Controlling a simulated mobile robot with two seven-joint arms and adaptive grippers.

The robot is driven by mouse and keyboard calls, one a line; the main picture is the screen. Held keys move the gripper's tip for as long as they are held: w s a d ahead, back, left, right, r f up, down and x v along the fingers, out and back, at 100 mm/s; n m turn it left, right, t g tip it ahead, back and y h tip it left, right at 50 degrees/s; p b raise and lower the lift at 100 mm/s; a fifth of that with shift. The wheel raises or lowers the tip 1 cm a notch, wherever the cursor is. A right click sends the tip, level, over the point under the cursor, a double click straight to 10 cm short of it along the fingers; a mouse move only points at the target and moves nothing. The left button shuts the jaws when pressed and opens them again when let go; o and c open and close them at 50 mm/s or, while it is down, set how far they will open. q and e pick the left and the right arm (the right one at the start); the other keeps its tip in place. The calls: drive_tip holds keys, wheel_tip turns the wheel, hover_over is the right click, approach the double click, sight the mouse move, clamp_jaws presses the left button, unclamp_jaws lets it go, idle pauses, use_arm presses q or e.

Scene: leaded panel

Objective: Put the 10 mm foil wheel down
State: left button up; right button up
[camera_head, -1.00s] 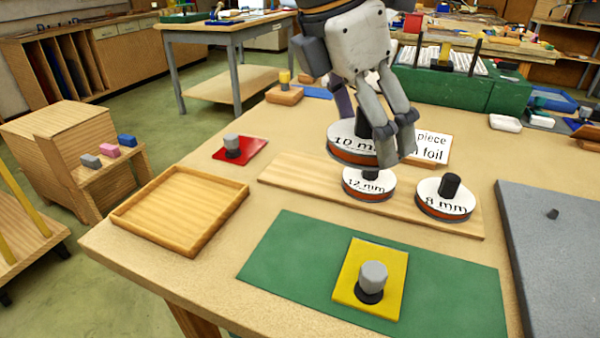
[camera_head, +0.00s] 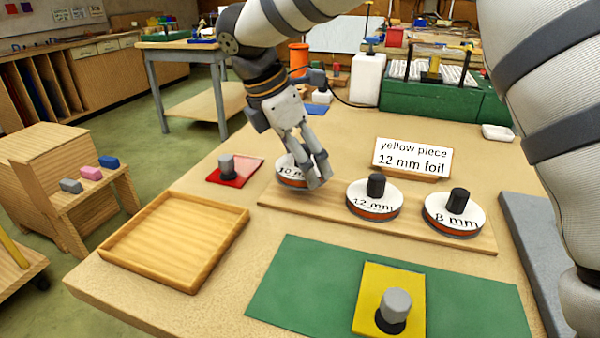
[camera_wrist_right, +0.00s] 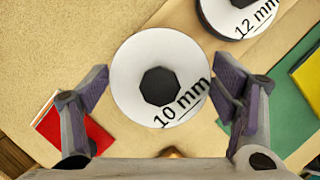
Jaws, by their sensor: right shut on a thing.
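The 10 mm foil wheel (camera_head: 290,171), a white-topped disc with a copper-coloured edge and dark knob, is at the left end of the wooden board (camera_head: 330,208). I cannot tell whether it touches the board. My right gripper (camera_head: 320,180) is shut on it, its fingers in front of the wheel in the head view. In the right wrist view, the wheel (camera_wrist_right: 135,75) lies between the fingers (camera_wrist_right: 160,85), label readable. The 12 mm wheel (camera_head: 372,205) and 8 mm wheel (camera_head: 450,220) stand on the board to the right. My left gripper is not in view.
A sign (camera_head: 412,157) reading "yellow piece 12 mm foil" stands behind the board. A red piece (camera_head: 240,172) lies left, with an empty wooden tray (camera_head: 120,252) nearer. A yellow piece (camera_head: 370,290) with a grey knob lies on a green mat (camera_head: 290,290) in front.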

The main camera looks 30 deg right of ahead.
drive_tip(key=shift+w+f, duration=0.1)
drive_tip(key=shift+f, duration=1.45)
drive_tip(key=shift+f, duration=0.15)
drive_tip(key=o, duration=1.1)
drive_tip(key=v, duration=1.2)
